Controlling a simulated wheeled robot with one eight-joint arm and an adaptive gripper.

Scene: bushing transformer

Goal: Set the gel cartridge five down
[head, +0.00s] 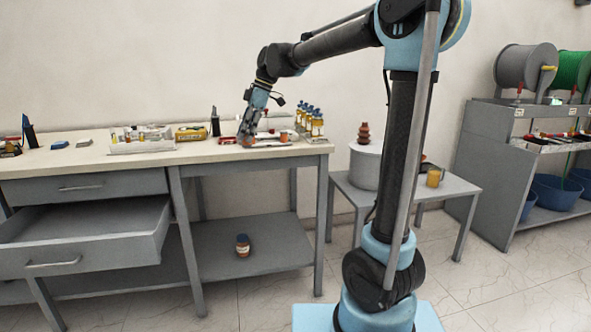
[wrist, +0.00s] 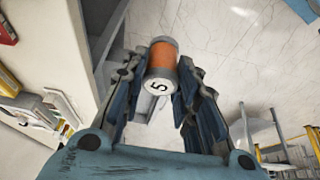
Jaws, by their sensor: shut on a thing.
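The gel cartridge five (wrist: 160,62) is an orange cylinder with grey ends and a black "5" on its white end face. In the wrist view it sits between the two fingers of my gripper (wrist: 155,85), which is shut on it. In the head view my gripper (head: 246,135) points down at the right part of the workbench (head: 210,152). A small orange patch shows at its fingertips there. The wrist view shows floor behind the cartridge and the bench to its left. How high it is held above the bench top is hard to tell.
Several amber bottles (head: 317,124) stand at the bench's right end. A white rack (head: 140,146) and a yellow box (head: 191,133) stand left of my gripper. A drawer (head: 85,235) hangs open. One bottle (head: 243,246) is on the lower shelf. A side table (head: 450,186) stands right.

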